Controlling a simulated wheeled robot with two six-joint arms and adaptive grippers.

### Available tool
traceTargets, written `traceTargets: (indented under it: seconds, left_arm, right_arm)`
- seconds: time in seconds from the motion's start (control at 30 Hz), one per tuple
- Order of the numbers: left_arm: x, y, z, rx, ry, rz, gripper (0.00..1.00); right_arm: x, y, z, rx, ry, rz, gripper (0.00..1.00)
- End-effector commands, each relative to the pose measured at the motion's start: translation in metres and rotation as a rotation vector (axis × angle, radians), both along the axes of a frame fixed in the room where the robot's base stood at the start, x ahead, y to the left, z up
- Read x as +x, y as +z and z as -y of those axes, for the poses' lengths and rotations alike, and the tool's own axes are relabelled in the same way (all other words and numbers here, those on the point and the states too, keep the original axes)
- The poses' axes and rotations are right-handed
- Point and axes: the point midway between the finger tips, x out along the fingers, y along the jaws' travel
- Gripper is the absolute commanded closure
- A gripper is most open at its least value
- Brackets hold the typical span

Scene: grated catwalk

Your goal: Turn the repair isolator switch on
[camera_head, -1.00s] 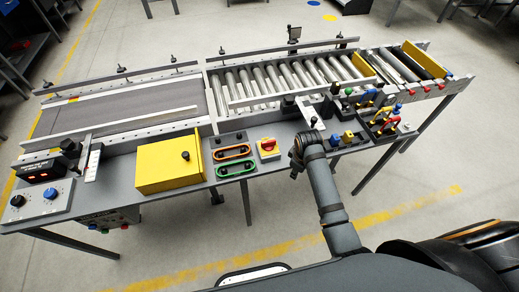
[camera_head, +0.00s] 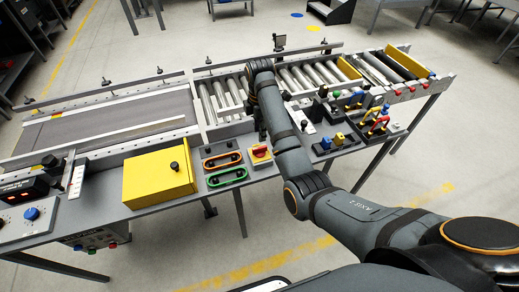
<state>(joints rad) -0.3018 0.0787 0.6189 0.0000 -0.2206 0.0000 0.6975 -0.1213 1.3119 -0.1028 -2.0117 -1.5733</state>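The isolator switch (camera_head: 260,154) is a red rotary knob on a small yellow box. It sits on the grey front ledge of the conveyor bench, right of the orange and green handles. The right arm reaches up from the lower right, and its wrist bends over the rollers behind the switch. My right gripper (camera_head: 261,118) points down just beyond the switch, mostly hidden by my own arm. Its fingers cannot be made out, and no contact with the knob is visible. My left gripper is not in view.
Left of the switch are an orange handle (camera_head: 222,160), a green handle (camera_head: 227,177) and a yellow box (camera_head: 160,176) with a black knob. Right of it are blue and yellow parts (camera_head: 332,141) and a tray of coloured handles (camera_head: 380,126). Rollers (camera_head: 300,77) run behind.

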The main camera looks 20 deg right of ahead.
Motion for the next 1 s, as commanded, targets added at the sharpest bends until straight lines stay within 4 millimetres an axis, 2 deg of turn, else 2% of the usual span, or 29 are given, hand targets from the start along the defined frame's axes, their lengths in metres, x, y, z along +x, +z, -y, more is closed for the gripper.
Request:
traceTargets:
  seconds: [0.03, 0.1, 0.3, 0.4, 0.53, 0.77, 1.0]
  left_arm:
    - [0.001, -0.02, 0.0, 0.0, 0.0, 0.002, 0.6]
    - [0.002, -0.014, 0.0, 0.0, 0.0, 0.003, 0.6]
    - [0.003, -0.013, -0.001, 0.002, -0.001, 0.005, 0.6]
    - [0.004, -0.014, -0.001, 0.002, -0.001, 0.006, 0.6]
    - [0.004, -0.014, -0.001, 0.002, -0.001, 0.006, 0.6]
    - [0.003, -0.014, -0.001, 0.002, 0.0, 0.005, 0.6]
    - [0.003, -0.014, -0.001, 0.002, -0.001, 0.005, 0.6]
  right_arm:
    - [0.0, -0.021, 0.0, 0.0, -0.001, -0.001, 0.66]
    - [-0.001, -0.029, 0.0, 0.0, -0.001, -0.005, 0.66]
    - [-0.001, -0.068, 0.0, 0.0, -0.002, -0.003, 0.66]
    - [0.0, -0.081, 0.0, 0.0, -0.002, -0.001, 0.66]
    - [0.0, -0.089, 0.0, 0.0, -0.002, -0.001, 0.66]
    - [0.0, -0.09, 0.0, 0.0, -0.002, 0.001, 0.66]
    - [0.0, -0.09, 0.0, 0.0, -0.002, 0.001, 0.96]
